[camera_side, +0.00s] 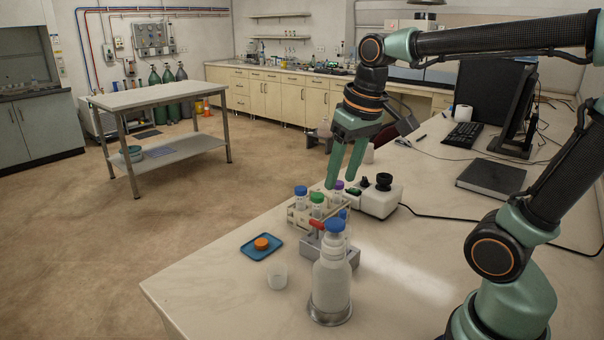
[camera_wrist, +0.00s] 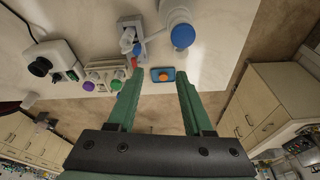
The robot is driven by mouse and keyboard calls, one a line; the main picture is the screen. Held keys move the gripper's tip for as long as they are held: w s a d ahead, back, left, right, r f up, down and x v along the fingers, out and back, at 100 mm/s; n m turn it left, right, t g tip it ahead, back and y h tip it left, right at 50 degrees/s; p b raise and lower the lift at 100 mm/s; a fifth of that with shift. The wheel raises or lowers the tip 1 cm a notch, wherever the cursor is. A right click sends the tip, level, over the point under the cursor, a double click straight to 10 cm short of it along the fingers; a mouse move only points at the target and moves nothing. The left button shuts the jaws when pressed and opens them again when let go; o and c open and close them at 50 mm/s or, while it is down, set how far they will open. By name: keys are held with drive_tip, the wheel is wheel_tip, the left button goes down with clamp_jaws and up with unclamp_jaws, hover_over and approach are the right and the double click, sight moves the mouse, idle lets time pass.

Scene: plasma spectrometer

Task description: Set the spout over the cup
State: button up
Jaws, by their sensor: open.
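A small white cup (camera_side: 277,276) stands on the bench near its front edge in the side view. To its right stands a white bottle (camera_side: 331,283) with a blue cap (camera_side: 334,227), upright on a round metal base; the blue cap also shows in the wrist view (camera_wrist: 183,36). My gripper (camera_side: 342,182) is open and empty, fingers down, above and behind the tube rack. In the wrist view its fingers (camera_wrist: 160,73) are spread apart. I cannot pick out the cup there.
A rack (camera_side: 300,218) of capped tubes and a grey block (camera_side: 312,247) with a red handle stand behind the bottle. A blue tray (camera_side: 250,251) holds an orange cap (camera_side: 262,243). A white device (camera_side: 380,202) with a black knob sits behind the rack.

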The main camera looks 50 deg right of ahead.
sight(343, 211)
drive_tip(key=w+d+r+m+g, duration=0.1)
drive_tip(key=w+d+m+g, duration=0.15)
drive_tip(key=d, duration=0.25)
drive_tip(key=shift+g, duration=0.25)
wheel_tip(343, 211, down, 12)
drive_tip(key=shift+s+a+r, duration=0.1)
drive_tip(key=shift+a, duration=0.05)
clamp_jaws()
drive_tip(key=shift+r, duration=0.1)
idle(1.3)
